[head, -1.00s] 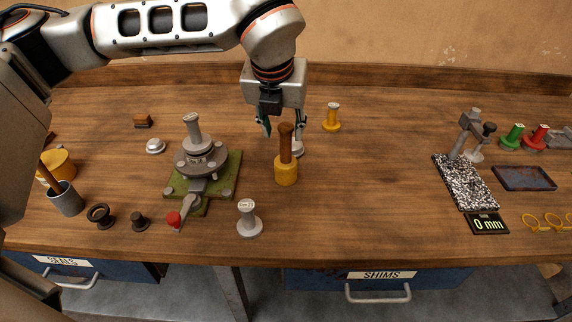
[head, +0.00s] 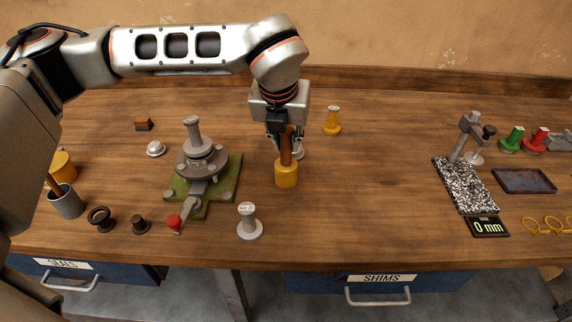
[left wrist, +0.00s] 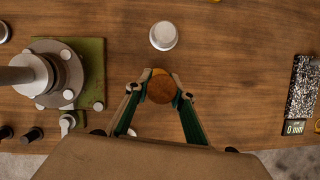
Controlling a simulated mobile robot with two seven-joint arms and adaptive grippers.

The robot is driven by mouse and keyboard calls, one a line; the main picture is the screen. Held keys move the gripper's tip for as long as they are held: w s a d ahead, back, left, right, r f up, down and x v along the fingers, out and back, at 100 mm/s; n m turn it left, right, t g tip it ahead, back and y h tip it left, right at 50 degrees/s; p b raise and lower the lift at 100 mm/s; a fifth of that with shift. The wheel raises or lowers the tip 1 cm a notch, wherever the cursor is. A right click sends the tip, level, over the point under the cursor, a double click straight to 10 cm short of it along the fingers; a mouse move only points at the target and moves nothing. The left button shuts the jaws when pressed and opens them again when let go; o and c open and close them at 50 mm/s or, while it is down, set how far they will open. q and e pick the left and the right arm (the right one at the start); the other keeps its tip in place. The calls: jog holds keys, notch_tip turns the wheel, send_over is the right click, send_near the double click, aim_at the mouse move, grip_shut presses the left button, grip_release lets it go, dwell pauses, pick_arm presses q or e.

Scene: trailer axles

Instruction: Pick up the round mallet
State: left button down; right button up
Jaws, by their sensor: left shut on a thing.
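The round mallet (head: 286,174) stands upright on its yellow head on the bench, with its brown wooden handle pointing up. My left gripper (head: 285,143) comes down from behind and is shut on the mallet's handle. In the left wrist view the two green-padded fingers (left wrist: 161,92) close on both sides of the round brown handle end (left wrist: 161,88). My right gripper is not in view.
A green-based hub fixture (head: 203,175) stands left of the mallet. A grey stamped peg (head: 249,222) is in front, a grey round piece (head: 298,150) close behind, and a yellow peg (head: 332,122) farther back. The bench right of the mallet is clear up to the gauge stand (head: 466,182).

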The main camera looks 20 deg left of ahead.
pick_arm(q)
jog(key=shift+r, duration=0.25)
